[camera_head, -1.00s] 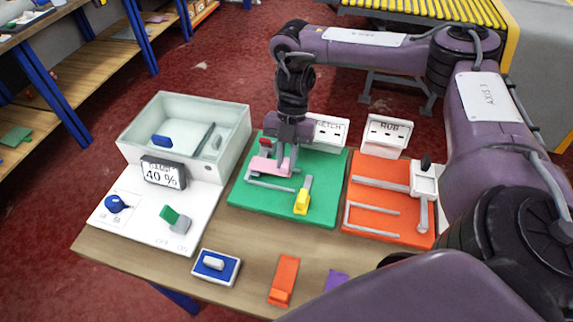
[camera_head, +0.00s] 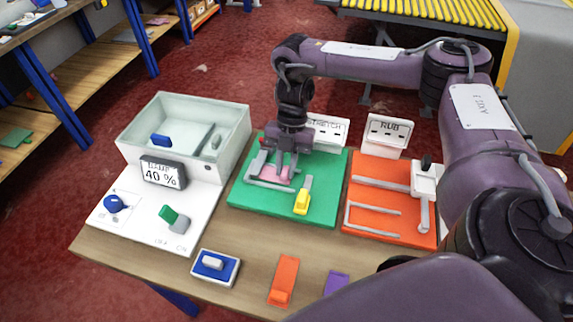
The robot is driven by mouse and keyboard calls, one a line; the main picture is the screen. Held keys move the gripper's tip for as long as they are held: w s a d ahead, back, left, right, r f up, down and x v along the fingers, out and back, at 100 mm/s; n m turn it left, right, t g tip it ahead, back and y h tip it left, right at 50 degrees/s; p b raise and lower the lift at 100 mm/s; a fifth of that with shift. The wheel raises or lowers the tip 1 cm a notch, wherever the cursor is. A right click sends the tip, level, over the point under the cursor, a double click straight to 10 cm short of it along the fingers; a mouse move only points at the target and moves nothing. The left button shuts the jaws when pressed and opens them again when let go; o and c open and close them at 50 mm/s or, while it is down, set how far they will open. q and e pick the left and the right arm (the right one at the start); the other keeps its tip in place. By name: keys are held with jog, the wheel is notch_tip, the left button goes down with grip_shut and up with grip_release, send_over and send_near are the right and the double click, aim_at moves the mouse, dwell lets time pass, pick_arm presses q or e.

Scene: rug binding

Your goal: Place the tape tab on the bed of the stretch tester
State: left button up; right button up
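The stretch tester is a green board (camera_head: 325,212) with a grey rail frame (camera_head: 270,186), a yellow lever (camera_head: 302,201) and a sign at its back that the arm partly covers. A pink piece, seemingly the tape tab (camera_head: 276,173), lies low on the bed inside the grey rails. My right gripper (camera_head: 275,169) is just over it with its fingers spread apart, one on each side of the pink piece. Whether a finger still touches it cannot be told. My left gripper is not in view.
An orange RUB board (camera_head: 372,222) stands to the right. A pale open tank (camera_head: 135,130) with a 40 % display (camera_head: 162,173) stands to the left. A blue-and-white block (camera_head: 215,267), an orange piece (camera_head: 284,281) and a purple piece (camera_head: 336,282) lie along the front.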

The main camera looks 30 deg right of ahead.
jog(key=o, duration=0.4)
jog(key=shift+s+a+f, duration=0.1)
jog(key=shift+s+f, duration=0.3)
jog(key=shift+f, duration=0.05)
jog(key=shift+c, duration=0.2)
jog(key=p+v, duration=0.3)
jog(key=v, duration=1)
jog(key=shift+w+r+p, duration=0.25)
jog(key=shift+w+p, duration=0.05)
jog(key=shift+p, duration=0.05)
